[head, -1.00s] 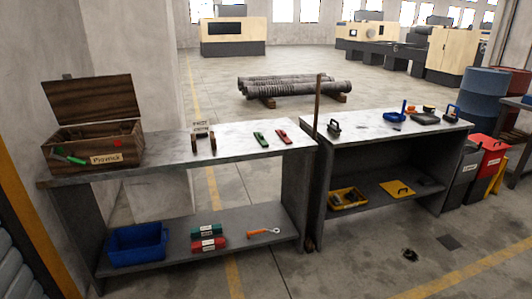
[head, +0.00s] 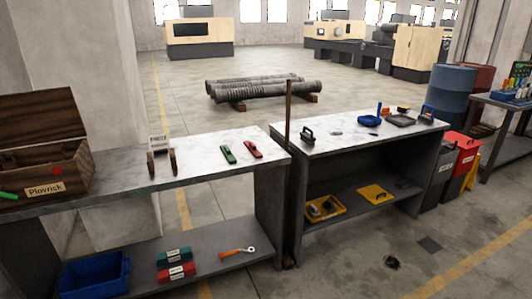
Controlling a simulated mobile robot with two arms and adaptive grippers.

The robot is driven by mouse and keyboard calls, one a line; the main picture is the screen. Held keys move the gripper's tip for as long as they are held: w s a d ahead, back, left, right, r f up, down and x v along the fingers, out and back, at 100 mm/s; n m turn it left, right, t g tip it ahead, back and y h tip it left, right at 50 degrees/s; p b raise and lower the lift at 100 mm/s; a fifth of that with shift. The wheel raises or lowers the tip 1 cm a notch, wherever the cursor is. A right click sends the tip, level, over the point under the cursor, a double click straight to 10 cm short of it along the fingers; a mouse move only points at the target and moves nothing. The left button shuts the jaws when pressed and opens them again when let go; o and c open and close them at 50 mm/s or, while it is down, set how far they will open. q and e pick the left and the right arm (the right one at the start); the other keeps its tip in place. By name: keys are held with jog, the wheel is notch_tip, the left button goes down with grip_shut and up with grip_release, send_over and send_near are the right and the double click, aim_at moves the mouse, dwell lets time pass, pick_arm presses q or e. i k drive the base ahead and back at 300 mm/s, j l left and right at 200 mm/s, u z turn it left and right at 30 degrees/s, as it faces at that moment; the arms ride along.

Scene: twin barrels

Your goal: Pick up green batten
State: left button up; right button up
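A green batten (head: 228,154) lies on the grey top of the left workbench (head: 190,172), towards its right end. A similar red piece (head: 253,149) lies just right of it, a little apart. Another small green piece (head: 9,196) shows at the left picture edge, by the open wooden box; its far end is cut off. Neither of my grippers is in view, and no hand is near the green batten.
An open wooden box (head: 70,172) stands on the bench's left end, and a small stand with a sign (head: 158,143) between box and batten. An upright post (head: 288,115) rises between the benches. Blue bin (head: 95,275) sits on the lower shelf.

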aim_at(225, 150)
jog(key=i+j+z, duration=0.15)
jog(key=z, duration=0.2)
jog(key=i+j+z, duration=0.15)
jog(key=j+z, duration=0.55)
jog(key=i, duration=0.05)
